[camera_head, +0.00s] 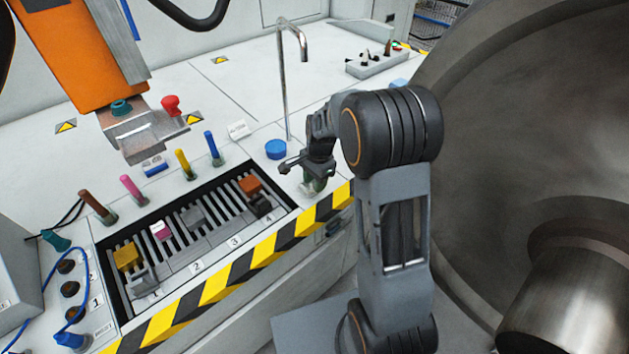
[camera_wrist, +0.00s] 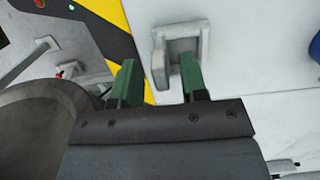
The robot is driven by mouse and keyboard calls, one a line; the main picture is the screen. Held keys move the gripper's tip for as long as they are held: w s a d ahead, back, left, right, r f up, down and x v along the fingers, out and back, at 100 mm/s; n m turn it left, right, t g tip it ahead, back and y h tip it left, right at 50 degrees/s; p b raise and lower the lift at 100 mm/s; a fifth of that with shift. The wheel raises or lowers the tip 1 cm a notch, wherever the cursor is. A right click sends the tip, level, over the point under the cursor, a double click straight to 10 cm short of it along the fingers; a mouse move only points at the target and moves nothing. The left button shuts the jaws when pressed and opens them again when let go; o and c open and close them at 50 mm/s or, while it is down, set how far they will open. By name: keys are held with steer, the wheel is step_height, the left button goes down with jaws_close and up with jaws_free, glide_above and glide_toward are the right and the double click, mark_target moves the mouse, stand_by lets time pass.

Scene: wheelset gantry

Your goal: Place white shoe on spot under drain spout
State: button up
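My gripper (camera_head: 314,186) is low over the white deck, just inside the striped front edge, right of the tray. In the wrist view its green fingers (camera_wrist: 158,72) stand apart. A pale grey-white block with a square recess and a narrow tab (camera_wrist: 179,48) shows at and beyond the fingertips; it looks like the white shoe. The tab lies between the fingers with a visible gap on the left; I cannot tell whether it touches the right finger. The curved metal spout (camera_head: 291,75) rises behind my gripper. A blue round disc (camera_head: 275,149) lies near the spout's foot.
A slatted tray (camera_head: 188,262) with several coloured blocks lies left of my gripper. Coloured pegs (camera_head: 181,164) stand behind it. An orange machine arm (camera_head: 75,55) hangs at the upper left. A large metal wheel (camera_head: 520,130) fills the right. The deck behind the spout is mostly clear.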

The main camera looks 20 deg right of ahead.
step_height(320, 180, up, 11)
steer(key=d+p, duration=0.1)
steer(key=s+a+r+n+t+h, duration=0.1)
steer(key=s+a+r+n+t, duration=0.1)
steer(key=s+n, duration=1.1)
steer(key=s+t, duration=0.1)
steer(key=s, duration=0.3)
steer(key=shift+s+a+r+n+t, duration=0.2)
steer(key=shift+s+n+t, duration=0.1)
steer(key=shift+t, duration=0.1)
steer(key=shift+r, duration=0.1)
